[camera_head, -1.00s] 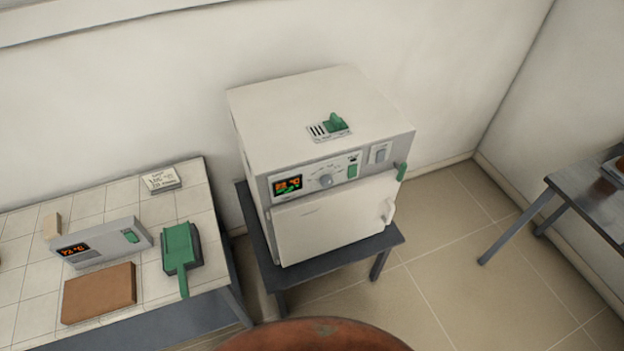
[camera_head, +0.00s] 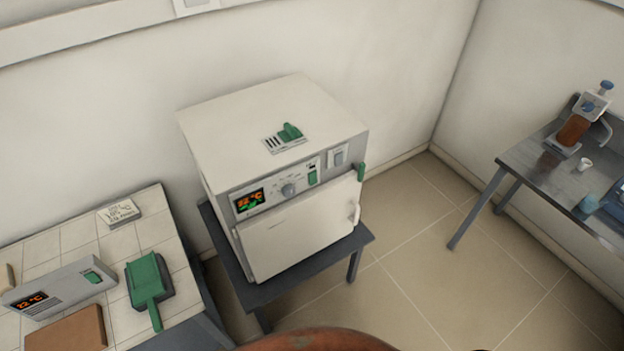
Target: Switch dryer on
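The dryer (camera_head: 300,228) is a white box-shaped oven standing on a low dark stand, its door shut. Its front panel has a lit orange display (camera_head: 250,199), a round knob (camera_head: 289,189), a green switch (camera_head: 313,174) and a pale rocker switch (camera_head: 338,157). A green handle-like part (camera_head: 361,172) sticks out at the panel's right end. A green lever (camera_head: 290,132) sits on a plate on top. A white door handle (camera_head: 355,212) is at the door's right edge. Neither of my grippers is in view.
A tiled table (camera_head: 65,240) at left holds a device with a lit display (camera_head: 60,287), a green pan-like item (camera_head: 150,285), a brown block and a small white label block (camera_head: 119,212). A dark table (camera_head: 530,165) at right holds lab equipment. The floor between is clear.

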